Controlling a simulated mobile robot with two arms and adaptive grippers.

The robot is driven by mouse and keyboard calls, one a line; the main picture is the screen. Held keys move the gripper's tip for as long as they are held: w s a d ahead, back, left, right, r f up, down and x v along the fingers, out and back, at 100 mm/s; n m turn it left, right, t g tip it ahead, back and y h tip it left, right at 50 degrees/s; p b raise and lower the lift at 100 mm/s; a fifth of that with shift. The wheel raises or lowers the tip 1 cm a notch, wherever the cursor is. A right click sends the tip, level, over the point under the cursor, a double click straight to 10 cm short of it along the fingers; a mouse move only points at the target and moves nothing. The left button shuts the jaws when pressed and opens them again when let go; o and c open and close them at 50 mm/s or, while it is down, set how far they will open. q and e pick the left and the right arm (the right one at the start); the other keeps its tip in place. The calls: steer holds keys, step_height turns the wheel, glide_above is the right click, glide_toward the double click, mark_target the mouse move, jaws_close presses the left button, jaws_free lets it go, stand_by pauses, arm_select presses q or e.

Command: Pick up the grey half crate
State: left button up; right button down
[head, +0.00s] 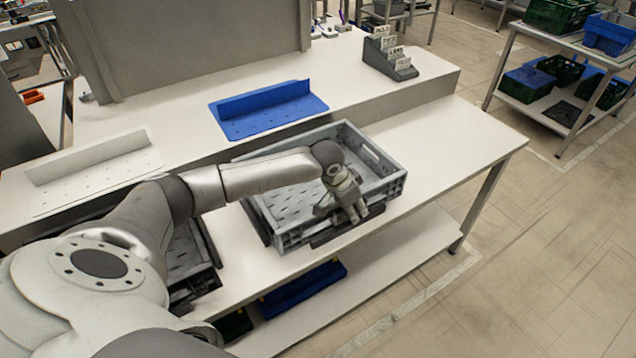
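A grey crate (371,152), open at the top with a slotted floor, sits on the white table in the middle of the head view. My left gripper (350,216) points down at the crate's near long wall, close to its right part. It overlaps the wall in the picture, and I cannot tell whether its fingers are closed on it. My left forearm hides part of the crate's inside. A second grey crate (208,238) stands to the left, mostly hidden behind my arm. I cannot tell which is the half crate. My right gripper is not in view.
A blue perforated tray (262,125) and a white one (58,194) lie on the raised back shelf. A dark card holder (392,66) stands at its right. The table (478,140) is clear right of the crate. Blue crates (305,288) sit on the lower shelf.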

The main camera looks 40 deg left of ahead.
arm_select(q)
jaws_close()
steer(key=shift+w+r, duration=0.1)
